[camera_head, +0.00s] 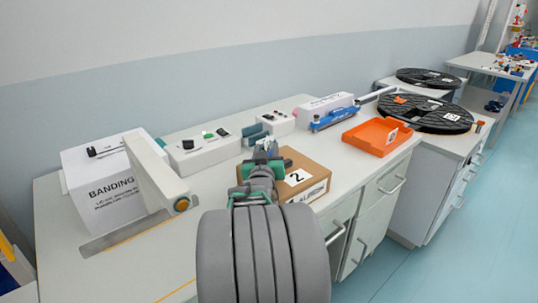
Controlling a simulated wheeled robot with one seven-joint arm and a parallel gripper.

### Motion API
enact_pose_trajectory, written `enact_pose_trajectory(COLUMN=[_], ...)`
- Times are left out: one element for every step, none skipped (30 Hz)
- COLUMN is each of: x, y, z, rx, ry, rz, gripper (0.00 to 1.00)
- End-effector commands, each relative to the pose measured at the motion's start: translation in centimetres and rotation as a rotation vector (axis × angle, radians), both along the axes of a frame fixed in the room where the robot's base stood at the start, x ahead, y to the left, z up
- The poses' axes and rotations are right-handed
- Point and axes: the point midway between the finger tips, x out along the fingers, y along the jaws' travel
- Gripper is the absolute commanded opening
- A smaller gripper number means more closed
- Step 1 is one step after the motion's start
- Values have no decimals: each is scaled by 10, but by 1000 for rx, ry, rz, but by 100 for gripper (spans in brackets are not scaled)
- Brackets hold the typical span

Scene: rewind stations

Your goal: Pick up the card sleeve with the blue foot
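My gripper (265,163) is seen from behind, over the left part of a brown cardboard box (312,188) marked 2 on the worktop. Its green and grey parts cover much of the box's inside or top. Small whitish and bluish pieces (266,144) show just beyond the fingers. I cannot tell whether these are card sleeves, whether one has a blue foot, or whether the fingers touch them. The finger gap is too small and hidden to read.
A white banding machine (103,200) with a projecting arm (158,175) stands left. Behind are control boxes (204,154) and a blue tool (334,118). An orange tray (362,139) and black reels (428,112) are to the right. Clear worktop lies between box and tray.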

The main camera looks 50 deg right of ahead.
Motion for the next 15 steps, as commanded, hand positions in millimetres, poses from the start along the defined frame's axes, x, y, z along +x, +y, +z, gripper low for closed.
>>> enact_pose_trajectory(x=[1,1,1,1,1,0,0,0,0,-1,-1,-1,-1,-1,-1], y=[-2,-3,-3,-3,-3,-3,-3,-3,-3,-3,-3,-3,-3,-3,-3], z=[0,0,1,1,1,1,1,1,1,1,1,1,1,1,1], rx=[-1,-1,-1,-1,-1,-1,-1,-1,-1,-1,-1,-1,-1,-1,-1], ry=[-1,-1,-1,-1,-1,-1,-1,-1,-1,-1,-1,0,0,0,0], rz=[-1,-1,-1,-1,-2,-2,-2,-2,-4,-4,-4,-4,-4,-4,-4], gripper=[37,37,37,37,37,37,36,33,30,27,25,22,19,17,14])
